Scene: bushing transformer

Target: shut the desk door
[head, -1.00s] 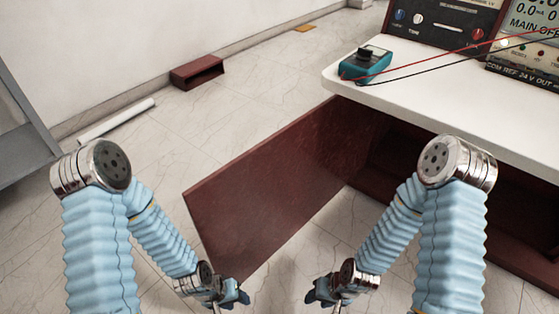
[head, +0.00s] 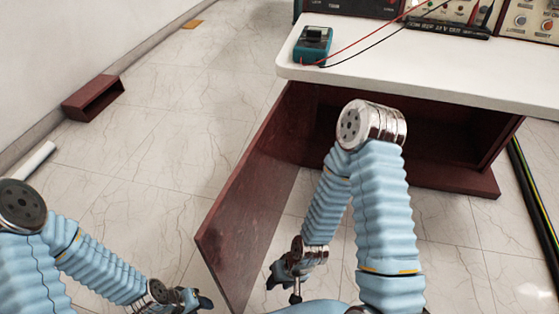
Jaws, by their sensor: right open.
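The desk (head: 430,80) has a white top and a dark red-brown cabinet under it. Its door (head: 245,205) stands wide open, swung out toward me from the left side of the cabinet opening. The inside of the cabinet (head: 440,150) shows dark and partly hidden behind my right arm. My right gripper (head: 275,278) is open and empty, just right of the door, on its inner side; I cannot tell if it touches. My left gripper (head: 200,302) is low, left of the door, on its outer side; its jaws are too small and turned to read.
A teal meter (head: 313,45) with red and black leads sits on the desk's left corner. Instruments stand at the back of the desk. A small red-brown box (head: 93,98) and a white tube (head: 28,163) lie on the floor at left.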

